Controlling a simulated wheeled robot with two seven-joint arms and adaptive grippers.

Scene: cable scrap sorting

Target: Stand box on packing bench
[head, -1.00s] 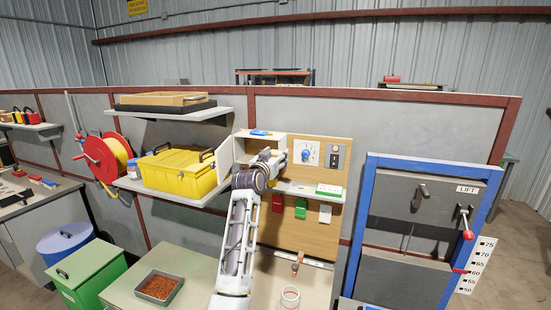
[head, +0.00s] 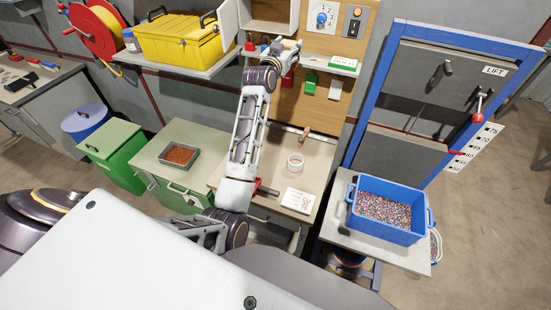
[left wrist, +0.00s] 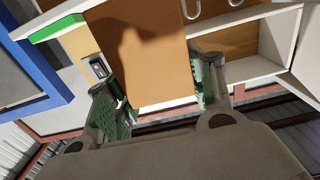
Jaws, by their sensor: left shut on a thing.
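My left gripper (left wrist: 160,92) has its two green-padded fingers on either side of a plain brown box (left wrist: 145,60) in the left wrist view. The box fills the space between them and hides part of the board behind. In the head view my left gripper (head: 289,60) is up at the wooden board, beside the shelf; I cannot pick the box out there. A light-topped bench (head: 317,160), which looks like the packing bench, stands below, with a tape roll (head: 295,163) and a white printed sheet (head: 298,200) on it. My right gripper is not in view.
A yellow toolbox (head: 180,40) sits on the shelf at left. A tray of brown granules (head: 180,155) is on the cabinet left of the bench. A blue tub (head: 423,227) stands on a table at right. The bench's middle is partly clear.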

